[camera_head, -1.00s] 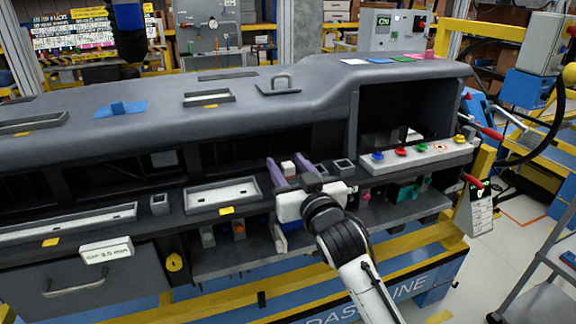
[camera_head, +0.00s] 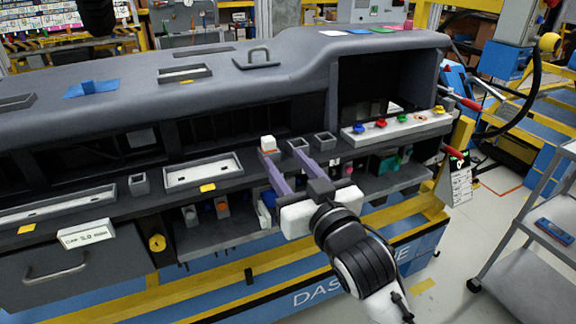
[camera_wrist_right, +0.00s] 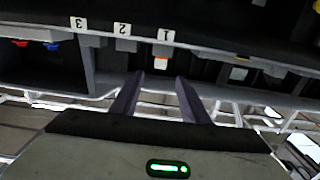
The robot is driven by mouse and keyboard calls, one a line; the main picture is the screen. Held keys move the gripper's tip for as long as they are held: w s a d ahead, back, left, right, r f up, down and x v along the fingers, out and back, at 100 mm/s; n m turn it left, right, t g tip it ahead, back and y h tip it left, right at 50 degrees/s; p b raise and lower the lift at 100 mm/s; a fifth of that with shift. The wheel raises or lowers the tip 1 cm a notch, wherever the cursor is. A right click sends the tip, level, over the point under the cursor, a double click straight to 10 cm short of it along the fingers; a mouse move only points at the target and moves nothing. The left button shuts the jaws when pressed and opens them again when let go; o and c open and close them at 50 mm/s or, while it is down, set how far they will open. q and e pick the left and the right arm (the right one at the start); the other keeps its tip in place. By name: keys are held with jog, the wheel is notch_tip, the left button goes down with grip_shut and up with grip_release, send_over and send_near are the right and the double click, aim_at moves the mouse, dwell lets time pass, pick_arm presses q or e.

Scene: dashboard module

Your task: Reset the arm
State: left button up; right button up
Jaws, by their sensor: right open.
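My right gripper (camera_head: 283,156) is open and empty, in front of the dashboard's lower ledge. In the right wrist view its two purple fingers (camera_wrist_right: 156,82) stand apart with a gap between them. A white block with an orange band (camera_head: 268,145) stands upright on the ledge, just beyond the left fingertip. In the wrist view a small white and orange piece (camera_wrist_right: 160,63) shows beyond the gap, below the label 1 (camera_wrist_right: 165,36). Two square sockets (camera_head: 325,140) to the right of the block look empty. My left gripper is not in view.
The grey dashboard module (camera_head: 200,110) fills the middle. A button strip (camera_head: 400,127) with coloured knobs lies right of the sockets. A shallow tray (camera_head: 203,170) lies left. A grey cart (camera_head: 540,260) stands at the right, with open floor before it.

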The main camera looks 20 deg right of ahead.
dwell(0.3)
jog(key=s+a+f+n+g+y, duration=0.1)
jog(key=s+f+g, duration=0.2)
jog(key=s+f, duration=0.8)
jog(key=s+a+f+g+y, duration=0.1)
jog(key=s+f+g, duration=0.25)
jog(key=f, duration=1.65)
jog(key=s+f+g, duration=0.3)
jog(key=s+f, duration=0.6)
jog(key=s, duration=0.1)
jog(key=shift+s+n, duration=0.3)
jog(key=shift+s, duration=0.05)
jog(key=shift+a, duration=0.1)
